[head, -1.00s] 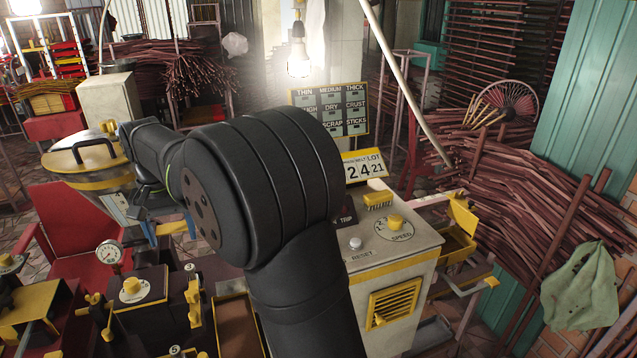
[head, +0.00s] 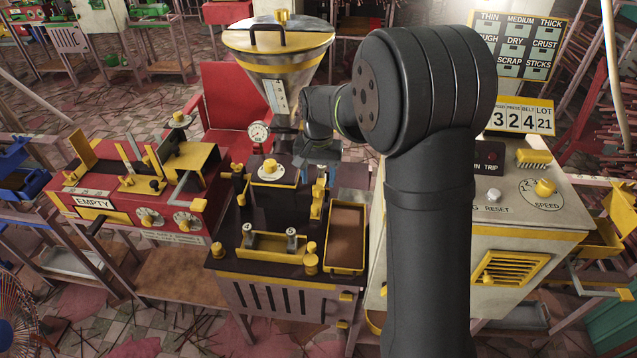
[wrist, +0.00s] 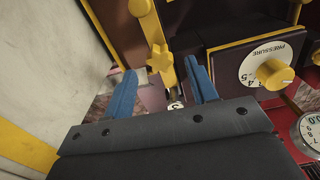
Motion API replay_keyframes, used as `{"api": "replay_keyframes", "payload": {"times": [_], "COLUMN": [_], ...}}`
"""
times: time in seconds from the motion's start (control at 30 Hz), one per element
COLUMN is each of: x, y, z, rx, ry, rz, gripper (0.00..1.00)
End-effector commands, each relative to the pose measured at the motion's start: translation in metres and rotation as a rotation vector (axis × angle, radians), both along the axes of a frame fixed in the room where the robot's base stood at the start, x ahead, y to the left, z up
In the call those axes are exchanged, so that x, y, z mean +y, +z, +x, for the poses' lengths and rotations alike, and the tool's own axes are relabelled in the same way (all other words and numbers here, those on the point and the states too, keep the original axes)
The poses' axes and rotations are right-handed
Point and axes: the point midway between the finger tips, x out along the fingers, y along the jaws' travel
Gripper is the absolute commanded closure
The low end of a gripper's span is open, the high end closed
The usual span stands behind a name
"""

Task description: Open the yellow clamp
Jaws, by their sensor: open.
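A yellow clamp lever with a star-shaped knob (wrist: 159,62) shows in the wrist view, in front of my gripper (wrist: 160,66). My gripper's two blue fingers are open, one on each side of the lever, with nothing held; I cannot tell whether they touch it. In the head view yellow clamp parts (head: 317,198) stand on the right side of the dark press (head: 283,213). Similar yellow parts (head: 240,180) stand on the press's left side.
A yellow pressure knob (wrist: 273,74) and a gauge (wrist: 311,130) lie to the right in the wrist view. A cream control cabinet (head: 440,275) stands right of the press, a red machine (head: 125,222) left, and a round-lidded hopper (head: 278,62) behind. A brown-lined tray (head: 361,240) is close by.

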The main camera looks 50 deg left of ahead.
Motion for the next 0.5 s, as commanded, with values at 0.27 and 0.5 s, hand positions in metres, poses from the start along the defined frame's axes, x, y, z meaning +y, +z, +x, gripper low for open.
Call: {"api": "replay_keyframes", "payload": {"times": [0.27, 0.5], "x": [0.0, 0.0], "y": [-0.026, -0.027], "z": [0.0, 0.0], "rx": [0.001, 0.0], "ry": [0.0, 0.0], "rz": [-0.001, 0.0], "gripper": [0.47, 0.47]}}
